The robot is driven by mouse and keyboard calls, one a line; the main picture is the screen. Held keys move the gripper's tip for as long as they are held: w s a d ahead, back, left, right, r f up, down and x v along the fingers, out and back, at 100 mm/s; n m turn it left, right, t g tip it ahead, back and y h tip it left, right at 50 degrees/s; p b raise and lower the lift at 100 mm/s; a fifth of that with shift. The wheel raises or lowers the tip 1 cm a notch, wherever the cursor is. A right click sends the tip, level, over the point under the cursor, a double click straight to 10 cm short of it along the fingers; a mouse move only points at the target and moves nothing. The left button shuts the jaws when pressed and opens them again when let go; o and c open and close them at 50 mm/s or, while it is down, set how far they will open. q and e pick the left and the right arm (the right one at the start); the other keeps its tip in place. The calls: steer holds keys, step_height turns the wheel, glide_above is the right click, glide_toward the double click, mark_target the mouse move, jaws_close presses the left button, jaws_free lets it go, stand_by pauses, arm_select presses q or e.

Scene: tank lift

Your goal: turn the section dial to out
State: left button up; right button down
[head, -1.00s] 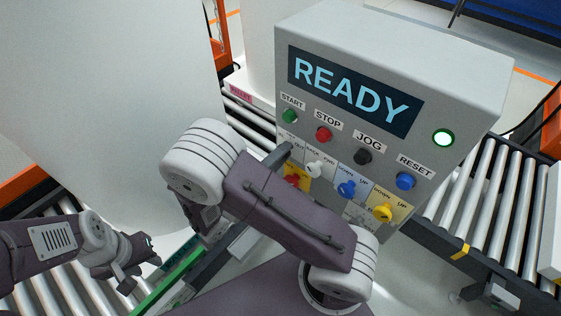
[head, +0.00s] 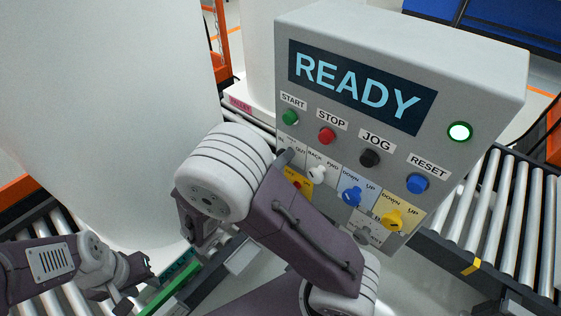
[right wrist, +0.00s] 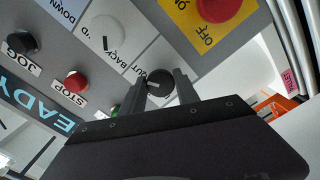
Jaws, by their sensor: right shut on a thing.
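The section dial (right wrist: 158,83) is a black round knob with a light pointer line, on a white plate with a partly visible OUT label beside it in the right wrist view. My right gripper (right wrist: 162,86) has its two dark fingers on either side of this dial and is shut on it. In the head view the dial is hidden behind my right arm, and only a bit of my right gripper (head: 284,158) shows at the panel. My left gripper (head: 134,284) hangs at the lower left, away from the panel, with its fingers apart and empty.
The grey panel (head: 480,85) shows READY. Near the dial are a white knob (head: 317,173), a blue knob (head: 351,195), a yellow knob (head: 392,220) and a red OFF knob (right wrist: 215,8). A large white cylinder (head: 100,110) stands left; rollers (head: 500,220) lie right.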

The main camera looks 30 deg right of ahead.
steer(key=shift+f, duration=0.1)
steer(key=c, duration=0.9)
jaws_free()
steer(key=v, duration=0.9)
